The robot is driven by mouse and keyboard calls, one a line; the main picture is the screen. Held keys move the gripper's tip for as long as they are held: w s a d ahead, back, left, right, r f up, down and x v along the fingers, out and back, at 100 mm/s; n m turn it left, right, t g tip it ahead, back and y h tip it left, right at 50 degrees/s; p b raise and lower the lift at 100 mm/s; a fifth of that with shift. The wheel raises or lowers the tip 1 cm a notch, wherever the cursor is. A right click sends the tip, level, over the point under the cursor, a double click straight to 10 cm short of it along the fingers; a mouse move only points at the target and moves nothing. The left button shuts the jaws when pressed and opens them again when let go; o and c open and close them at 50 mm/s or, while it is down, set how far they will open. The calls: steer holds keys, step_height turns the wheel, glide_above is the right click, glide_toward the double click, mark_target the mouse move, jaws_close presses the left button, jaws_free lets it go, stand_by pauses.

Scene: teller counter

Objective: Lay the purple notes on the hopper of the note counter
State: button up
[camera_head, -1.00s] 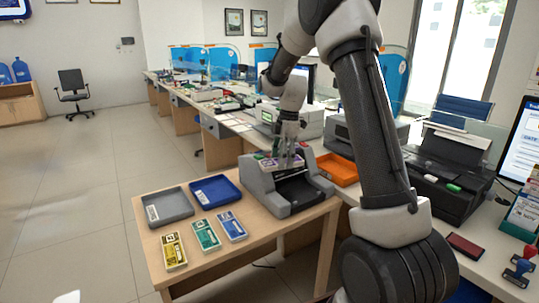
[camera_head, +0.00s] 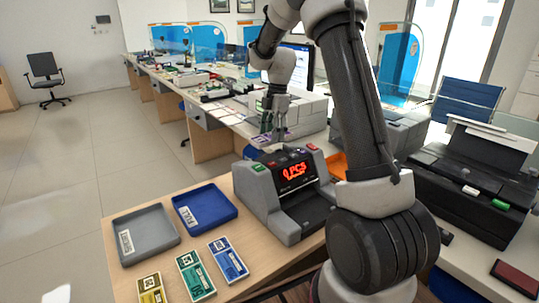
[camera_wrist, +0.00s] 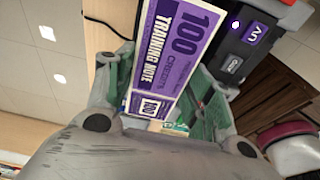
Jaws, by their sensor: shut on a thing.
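The purple notes (camera_wrist: 178,50) are a strapped stack printed "100 CREDITS TRAINING NOTE"; they fill the middle of the wrist view. My gripper (camera_head: 271,130) is shut on them, with its green-padded fingers on either side. In the head view the purple notes (camera_head: 262,139) show as a small strip at the fingertips. The grey note counter (camera_head: 262,200) stands on the wooden table, its red display lit. The gripper and notes appear above and behind the counter's top in the head view. I cannot make out the hopper clearly.
A grey tray (camera_head: 172,241) and a blue tray (camera_head: 232,210) lie left of the counter. Yellow (camera_head: 150,288), green (camera_head: 188,268) and blue (camera_head: 228,252) note stacks lie in front of them. An orange tray (camera_head: 338,160) is partly hidden behind my arm. A black printer (camera_head: 460,190) stands right.

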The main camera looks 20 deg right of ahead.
step_height(320, 180, down, 8)
stand_by(0.4)
steer(key=shift+f, duration=0.15)
steer(key=o, duration=1.1)
steer(key=shift+c, duration=0.2)
